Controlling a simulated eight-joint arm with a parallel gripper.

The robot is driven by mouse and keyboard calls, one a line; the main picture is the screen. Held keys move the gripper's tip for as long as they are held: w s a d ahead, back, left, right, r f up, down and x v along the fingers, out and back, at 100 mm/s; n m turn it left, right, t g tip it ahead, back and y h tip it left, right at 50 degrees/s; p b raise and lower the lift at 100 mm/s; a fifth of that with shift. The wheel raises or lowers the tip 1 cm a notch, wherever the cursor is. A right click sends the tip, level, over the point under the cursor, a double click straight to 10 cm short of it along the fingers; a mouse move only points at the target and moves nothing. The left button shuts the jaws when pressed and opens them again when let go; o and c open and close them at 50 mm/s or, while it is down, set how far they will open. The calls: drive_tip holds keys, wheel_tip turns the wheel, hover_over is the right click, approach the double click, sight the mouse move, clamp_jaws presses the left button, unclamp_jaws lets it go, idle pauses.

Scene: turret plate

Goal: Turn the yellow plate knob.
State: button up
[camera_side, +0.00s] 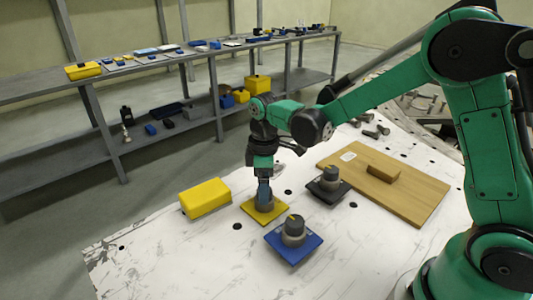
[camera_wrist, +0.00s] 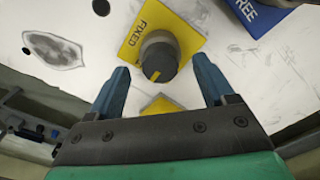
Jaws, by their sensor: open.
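The yellow plate (camera_side: 265,211) lies on the white table with a grey and black knob on it, in front of my gripper. In the wrist view the yellow plate (camera_wrist: 183,32) carries the word FIXED, and its knob (camera_wrist: 157,57) has a yellow pointer mark. My gripper (camera_wrist: 162,82) is open, with one blue finger to each side of the knob and a gap on both sides. In the side view my gripper (camera_side: 264,192) points down at the knob and hides much of it.
A blue plate with a knob (camera_side: 293,230) stands just right of the yellow plate. A black plate with a knob (camera_side: 329,178) is behind it. A yellow block (camera_side: 205,198) lies to the left. A wooden board (camera_side: 410,190) lies at the right. The table front left is clear.

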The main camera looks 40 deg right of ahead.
drive_tip(key=shift+r, duration=2.4)
drive_tip(key=shift+r, duration=0.1)
drive_tip(key=shift+s+r+m, duration=0.3)
drive_tip(key=s+d+r+m+t, duration=0.1)
drive_tip(key=s+r+m+t, duration=0.2)
drive_tip(key=s+m+t, duration=0.4)
drive_tip(key=shift+s+d+r+m, duration=0.25)
drive_tip(key=shift+s+m, duration=0.55)
drive_tip(key=shift+s, duration=0.3)
